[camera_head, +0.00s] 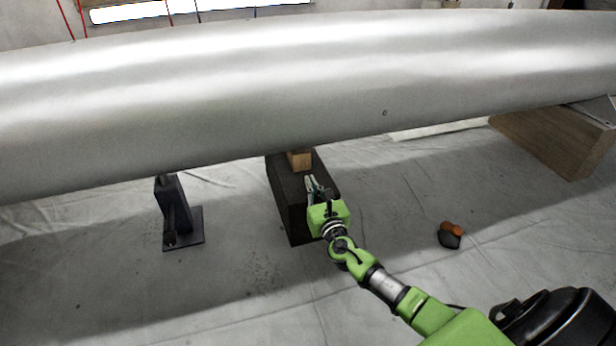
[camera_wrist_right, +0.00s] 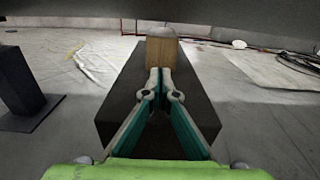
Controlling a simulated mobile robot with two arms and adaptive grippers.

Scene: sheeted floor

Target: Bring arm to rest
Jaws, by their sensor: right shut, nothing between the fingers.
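My right arm comes in from the lower right in the head view. Its green gripper (camera_head: 314,186) is over a dark box (camera_head: 288,205) below a large silver cylinder (camera_head: 300,80). In the right wrist view the two fingers of the right gripper (camera_wrist_right: 160,72) meet at their tips, with nothing between them. A wooden block (camera_head: 300,160) stands on the far part of the dark box, just beyond the fingertips; it also shows in the right wrist view (camera_wrist_right: 163,50). I cannot tell if the tips touch it. My left gripper is out of view.
A dark metal stand (camera_head: 177,212) is left of the box. A wooden support (camera_head: 545,140) is at the right under the cylinder. A small dark and orange object (camera_head: 450,235) lies on the sheeted floor. The floor at the front left is clear. The cylinder hangs close above.

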